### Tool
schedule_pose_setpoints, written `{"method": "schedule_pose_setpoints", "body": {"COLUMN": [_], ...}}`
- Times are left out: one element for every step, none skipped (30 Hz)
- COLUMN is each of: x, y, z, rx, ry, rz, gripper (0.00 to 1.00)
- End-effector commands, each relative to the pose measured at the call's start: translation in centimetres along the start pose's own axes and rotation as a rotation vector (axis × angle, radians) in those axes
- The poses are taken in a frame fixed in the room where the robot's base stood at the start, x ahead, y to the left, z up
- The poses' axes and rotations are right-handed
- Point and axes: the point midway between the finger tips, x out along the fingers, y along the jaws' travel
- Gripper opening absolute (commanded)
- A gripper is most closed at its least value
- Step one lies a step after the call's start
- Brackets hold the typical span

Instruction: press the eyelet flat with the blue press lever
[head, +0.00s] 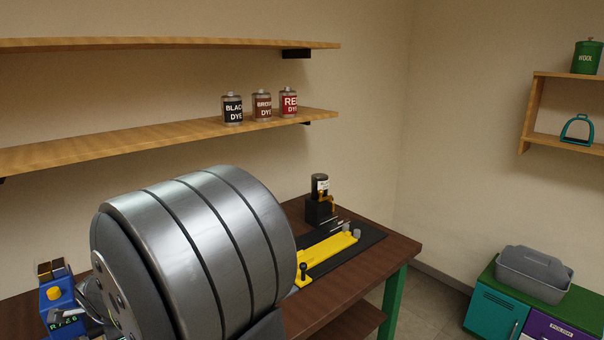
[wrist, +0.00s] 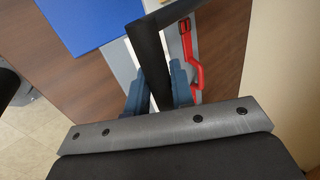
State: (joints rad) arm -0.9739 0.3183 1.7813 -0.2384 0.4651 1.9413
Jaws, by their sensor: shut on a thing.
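In the wrist view, my gripper (wrist: 158,92) has its two dark blue fingers on either side of a black, strap-like bar (wrist: 147,48). It is shut on this bar, which runs up and away between the fingertips. A flat bright blue piece (wrist: 82,22) lies to the left of the bar. I cannot tell whether it belongs to the press, and I cannot make out a blue lever or an eyelet. My gripper does not show in the head view, where a large grey part of my arm hides much of the bench.
A blue box with a yellow button (head: 57,298) stands at the bench's left. A yellow tool (head: 327,255) lies on a black mat (head: 368,236). Dye bottles (head: 262,104) stand on a shelf.

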Motion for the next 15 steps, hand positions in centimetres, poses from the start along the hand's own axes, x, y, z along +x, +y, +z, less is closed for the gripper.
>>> {"method": "schedule_pose_setpoints", "body": {"x": [-0.1,-0.1,-0.2,-0.3,-0.4,-0.6,-0.7,-0.8,-1.0,-1.1,-1.2,-1.3,-1.4,-1.4,-1.4], "y": [-0.4,-0.5,-0.6,-0.8,-0.9,-1.1,-1.3,-1.5,-1.7,-1.8,-2.0,-2.1,-2.2,-2.2,-2.2], "z": [0.1,0.1,0.1,0.1,0.1,0.1,0.1,0.1,0.1,0.1,0.1,0.1,0.1,0.1,0.1], "rx": [0.0,0.0,0.0,0.0,0.001,0.001,0.001,0.001,0.001,0.001,0.0,0.0,0.0,0.0,0.0], "ry": [-0.002,-0.002,-0.002,-0.002,-0.002,-0.002,-0.002,-0.002,-0.002,-0.002,-0.002,-0.002,-0.002,-0.002,-0.002], "rz": [-0.008,-0.009,-0.009,-0.01,-0.01,-0.011,-0.011,-0.011,-0.011,-0.011,-0.011,-0.01,-0.01,-0.01,-0.009], "gripper": [0.09,0.09,0.09,0.09,0.09,0.09,0.09,0.09,0.09,0.09,0.09,0.09,0.09,0.09,0.09]}}
